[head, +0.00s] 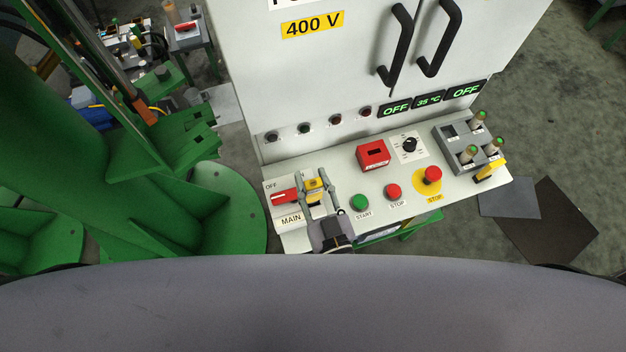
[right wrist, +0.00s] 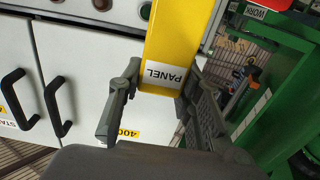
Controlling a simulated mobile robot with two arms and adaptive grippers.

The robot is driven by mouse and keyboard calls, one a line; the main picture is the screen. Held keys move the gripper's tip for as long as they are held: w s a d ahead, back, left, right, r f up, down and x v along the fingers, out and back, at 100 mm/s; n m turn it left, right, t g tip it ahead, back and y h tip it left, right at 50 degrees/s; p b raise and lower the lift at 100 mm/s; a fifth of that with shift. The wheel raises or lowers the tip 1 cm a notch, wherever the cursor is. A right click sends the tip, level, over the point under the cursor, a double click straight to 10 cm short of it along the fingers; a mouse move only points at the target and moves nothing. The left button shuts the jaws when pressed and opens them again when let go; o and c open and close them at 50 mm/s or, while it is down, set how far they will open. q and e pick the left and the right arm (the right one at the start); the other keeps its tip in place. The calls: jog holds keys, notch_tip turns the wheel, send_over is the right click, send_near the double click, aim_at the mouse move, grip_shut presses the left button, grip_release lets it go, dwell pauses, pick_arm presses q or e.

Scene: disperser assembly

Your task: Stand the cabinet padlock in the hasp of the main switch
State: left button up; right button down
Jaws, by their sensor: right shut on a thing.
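The cabinet padlock (head: 314,186) is a yellow block at the main switch, on the left of the control console. In the right wrist view the padlock (right wrist: 175,35) is a long yellow body with a PANEL label. My right gripper (head: 314,179) is shut on it, one finger on each side. The main switch (head: 285,196) has a red handle beside the OFF label, just left of the padlock. The hasp cannot be made out behind the gripper and padlock. I cannot tell whether the padlock touches it. My left gripper is not in view.
Right of the gripper are a green START button (head: 360,202), a red STOP button (head: 393,191), a red slotted box (head: 373,154) and an emergency stop (head: 432,175). A grey rack (head: 453,135) and another yellow object (head: 490,169) are at the right end. The cabinet (head: 335,75) rises behind.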

aim_at(314, 197)
jog(key=shift+f+b, duration=1.5)
jog(key=shift+f, duration=0.75)
jog(key=c, duration=1.1)
grip_release()
jog(key=shift+s, duration=0.1)
jog(key=v, duration=1.2)
jog(key=shift+r, duration=0.1)
